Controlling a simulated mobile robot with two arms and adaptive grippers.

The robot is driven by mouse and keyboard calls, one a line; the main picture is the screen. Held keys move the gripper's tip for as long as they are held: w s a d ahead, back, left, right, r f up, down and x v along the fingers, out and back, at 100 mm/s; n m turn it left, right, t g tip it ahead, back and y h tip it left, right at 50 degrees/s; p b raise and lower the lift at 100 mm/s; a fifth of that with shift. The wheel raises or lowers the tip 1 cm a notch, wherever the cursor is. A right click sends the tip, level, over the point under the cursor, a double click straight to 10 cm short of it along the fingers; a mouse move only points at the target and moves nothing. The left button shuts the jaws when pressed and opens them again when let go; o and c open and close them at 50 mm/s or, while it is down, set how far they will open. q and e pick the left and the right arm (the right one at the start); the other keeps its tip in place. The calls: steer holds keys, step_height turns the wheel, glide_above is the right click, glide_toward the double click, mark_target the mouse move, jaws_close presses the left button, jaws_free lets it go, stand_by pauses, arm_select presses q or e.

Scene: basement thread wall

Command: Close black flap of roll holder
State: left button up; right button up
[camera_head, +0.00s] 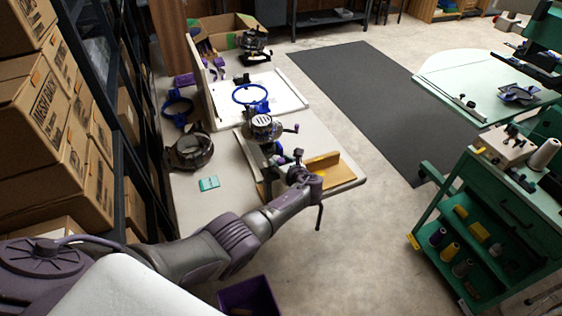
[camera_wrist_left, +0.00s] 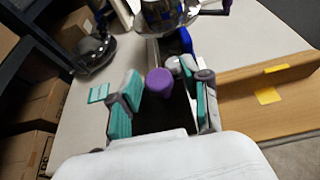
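My left gripper (camera_head: 297,172) is at the near end of the table, beside a device with a round silver top (camera_head: 262,128). In the left wrist view, my left gripper (camera_wrist_left: 163,105) is open, with its teal-padded fingers apart. A purple cylinder (camera_wrist_left: 160,82) shows between and beyond the fingers. A dark surface (camera_wrist_left: 160,118) lies below it; I cannot tell if this is the black flap. I cannot pick out the roll holder for certain, as my arm and gripper cover part of this area. My right gripper is not in view.
A wooden piece with yellow marks (camera_wrist_left: 265,88) stands right of the gripper. A teal card (camera_head: 209,183) and a dark round object (camera_head: 190,150) lie on the table (camera_head: 230,207). Cardboard boxes (camera_head: 45,110) fill shelves at left. A green cart (camera_head: 500,220) stands right, across open floor.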

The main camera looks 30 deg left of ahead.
arm_select(q)
steer(key=shift+d+r, duration=0.1)
steer(key=v, duration=1.2)
stand_by(0.4)
steer(key=s+f+n+g+h, duration=0.1)
steer(key=s+f+n+h, duration=0.15)
steer(key=s+f, duration=0.6)
steer(key=s+f+n+g+h+b, duration=0.1)
steer(key=s+f+n+g+h, duration=0.3)
steer(key=f, duration=0.8)
steer(key=s+f+n+t, duration=0.1)
steer(key=s+f, duration=0.6)
steer(key=f, duration=0.3)
steer(key=s+f+n+g+h, duration=0.1)
steer(key=s+f+n, duration=0.3)
steer(key=s, duration=0.7)
steer(key=s+f+n+g+h+b, duration=0.1)
steer(key=s+f+n, duration=0.4)
steer(key=s, duration=0.6)
steer(key=s+f+n+g+h, duration=0.1)
steer(key=s+f+n, duration=0.4)
steer(key=s, duration=0.6)
steer(key=shift+s+a+n+g+h+b, duration=0.25)
steer(key=shift+n+g+h+b, duration=0.1)
steer(key=shift+n, duration=0.8)
